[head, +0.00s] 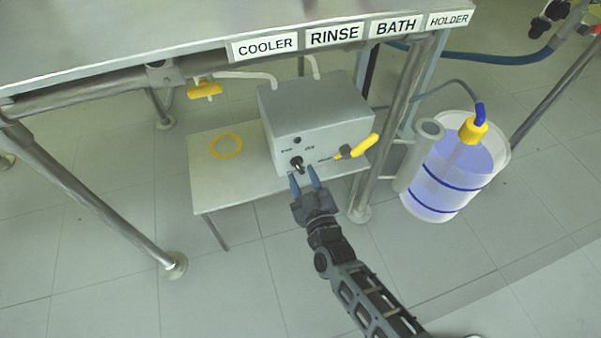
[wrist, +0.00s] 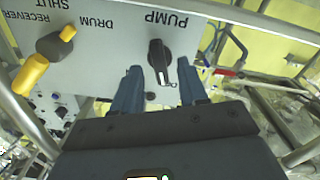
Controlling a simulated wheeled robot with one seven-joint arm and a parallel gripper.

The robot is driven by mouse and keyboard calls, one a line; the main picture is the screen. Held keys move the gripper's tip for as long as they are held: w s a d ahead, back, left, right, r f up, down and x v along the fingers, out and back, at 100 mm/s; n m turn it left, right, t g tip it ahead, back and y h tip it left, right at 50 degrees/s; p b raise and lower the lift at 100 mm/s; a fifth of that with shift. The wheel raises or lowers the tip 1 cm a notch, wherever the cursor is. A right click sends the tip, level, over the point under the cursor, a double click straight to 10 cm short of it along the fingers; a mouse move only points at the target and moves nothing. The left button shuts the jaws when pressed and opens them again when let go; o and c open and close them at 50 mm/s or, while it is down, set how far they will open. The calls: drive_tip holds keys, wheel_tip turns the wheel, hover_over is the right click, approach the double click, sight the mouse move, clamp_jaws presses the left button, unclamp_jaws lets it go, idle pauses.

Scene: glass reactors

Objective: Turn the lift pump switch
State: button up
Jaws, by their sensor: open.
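The lift pump switch is a black rotary knob (head: 297,162) on the front of a grey box (head: 318,112) under the bench. In the wrist view the knob (wrist: 159,62) sits below the upside-down word PUMP, with a light mark at its lower tip. My gripper (head: 305,180) is open, its two blue fingers pointing at the box front just below the knob. In the wrist view the gripper (wrist: 159,85) has one finger on each side of the knob's lower part. I see no clear contact, and the jaws hold nothing.
A yellow-handled valve (head: 364,146) sticks out right of the knob; it also shows in the wrist view (wrist: 30,75). A bench leg (head: 385,130) and a clear drum of bluish liquid (head: 452,170) stand to the right. A low shelf (head: 215,185) carries the box.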

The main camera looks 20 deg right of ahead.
drive_tip(key=shift+w, duration=1.35)
drive_tip(key=shift+c, duration=0.3)
drive_tip(key=c, duration=0.7)
drive_tip(key=shift+o, duration=0.2)
drive_tip(key=shift+b, duration=0.3)
drive_tip(key=m+b, duration=0.1)
drive_tip(key=m, duration=0.4)
drive_tip(key=shift+s+f+m, duration=0.1)
drive_tip(key=shift+m, duration=0.3)
drive_tip(key=m+b, duration=0.1)
drive_tip(key=m, duration=0.4)
drive_tip(key=shift+m+b, duration=0.3)
drive_tip(key=shift+m, duration=0.1)
